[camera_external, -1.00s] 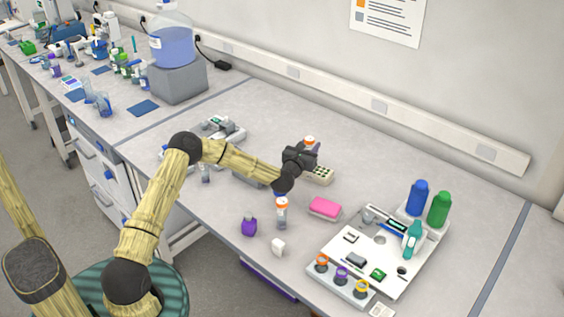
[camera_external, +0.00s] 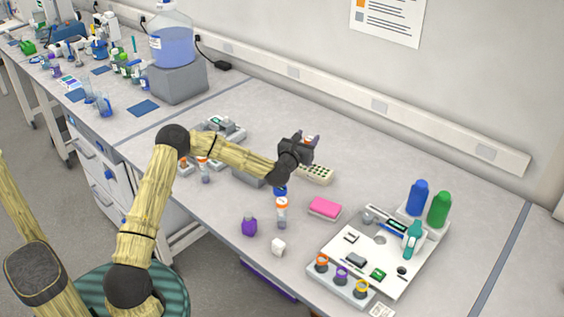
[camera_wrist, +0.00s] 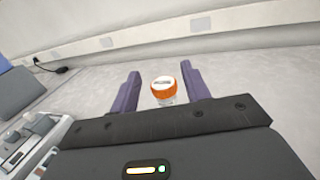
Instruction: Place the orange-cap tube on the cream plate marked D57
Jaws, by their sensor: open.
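My gripper (camera_external: 311,140) is open above the bench, with its two purple fingers also in the wrist view (camera_wrist: 161,70). An orange-capped tube (camera_wrist: 164,87) shows between the open fingers in the wrist view, its clear body mostly hidden. In the external view my gripper hides this tube. Another orange-capped tube (camera_external: 281,210) stands upright on the bench in front of my gripper. I cannot read D57 on any plate, so I cannot tell which is the cream plate.
A cream rack with dark holes (camera_external: 320,175) sits just behind and below my gripper. A pink block (camera_external: 325,208), purple bottle (camera_external: 249,226) and white block (camera_external: 278,247) stand nearby. A white station (camera_external: 395,275) with blue and green bottles lies at the right.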

